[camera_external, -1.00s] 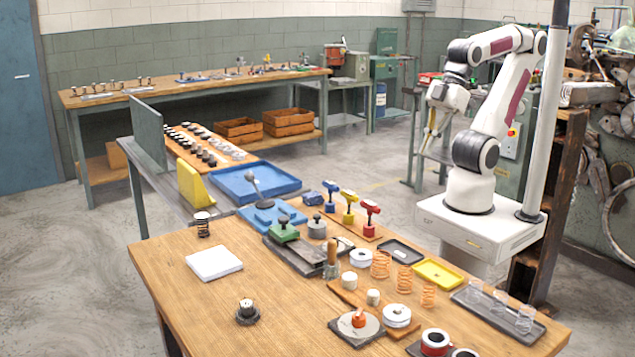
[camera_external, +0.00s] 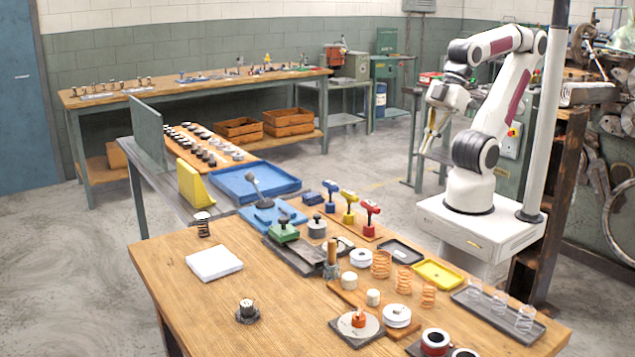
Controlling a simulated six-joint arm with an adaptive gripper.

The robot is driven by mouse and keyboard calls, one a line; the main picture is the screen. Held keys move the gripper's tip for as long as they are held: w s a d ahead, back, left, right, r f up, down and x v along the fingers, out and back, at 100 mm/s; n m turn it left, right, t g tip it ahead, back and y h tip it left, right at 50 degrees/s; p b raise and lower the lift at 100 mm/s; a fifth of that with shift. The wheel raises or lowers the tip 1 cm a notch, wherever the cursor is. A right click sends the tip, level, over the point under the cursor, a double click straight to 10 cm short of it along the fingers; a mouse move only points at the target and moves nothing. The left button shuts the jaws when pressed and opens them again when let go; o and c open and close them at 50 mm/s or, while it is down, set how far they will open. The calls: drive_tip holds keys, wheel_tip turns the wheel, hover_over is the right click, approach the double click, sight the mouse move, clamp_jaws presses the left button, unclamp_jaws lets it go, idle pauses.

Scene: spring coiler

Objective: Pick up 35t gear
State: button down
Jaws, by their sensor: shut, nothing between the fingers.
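My gripper (camera_external: 428,148) hangs in the air, pointing down, to the left of my arm's base and above the floor behind the benches. Its fingers are together with nothing between them. Several small dark and pale round parts (camera_external: 205,143) stand in rows on a wooden board on the grey bench, far to the left of my gripper. They may be gears. They are too small for me to tell which one is the 35t gear. A lone dark toothed-looking part (camera_external: 247,311) with a pale top sits on the front wooden table.
The wooden table (camera_external: 215,310) holds a white pad (camera_external: 214,263), springs (camera_external: 380,264), a yellow tray (camera_external: 436,274) and a dark tray (camera_external: 400,251). Red, yellow and blue handled tools and a blue tray (camera_external: 255,183) stand behind. The table's left front is mostly clear.

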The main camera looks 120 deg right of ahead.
idle(0.4)
drive_tip(key=c, duration=1.8)
unclamp_jaws()
drive_tip(key=shift+o, duration=0.2)
